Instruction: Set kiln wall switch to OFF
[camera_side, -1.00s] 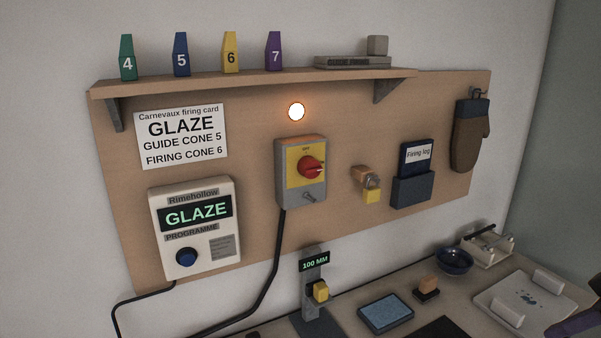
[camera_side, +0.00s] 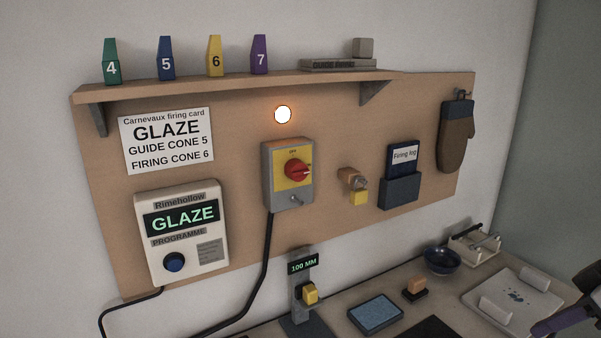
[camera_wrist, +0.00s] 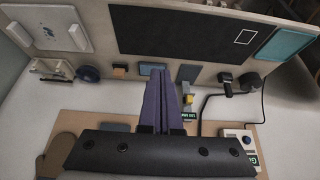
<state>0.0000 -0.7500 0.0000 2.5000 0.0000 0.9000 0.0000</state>
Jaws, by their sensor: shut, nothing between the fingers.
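The kiln wall switch is a grey box (camera_side: 270,185) with a yellow plate and a red rotary knob (camera_side: 296,170) on the wall board. The knob's pale mark is on its right side; the small lettering above it is too small to read surely. A lamp (camera_side: 283,114) above the box is lit. My gripper (camera_wrist: 160,72) is shut and empty, its purple fingers together in the wrist view. It also shows in the side view (camera_side: 545,328) at the lower right corner, well apart from the switch. I cannot make out the switch in the wrist view.
A padlock (camera_side: 358,197) and firing log holder (camera_side: 398,192) are right of the switch; the programme box (camera_side: 188,272) is lower left. Below stands a post with a 100 MM display (camera_side: 303,265). A shelf (camera_side: 240,84) with several cones overhangs. A black cable hangs below the switch.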

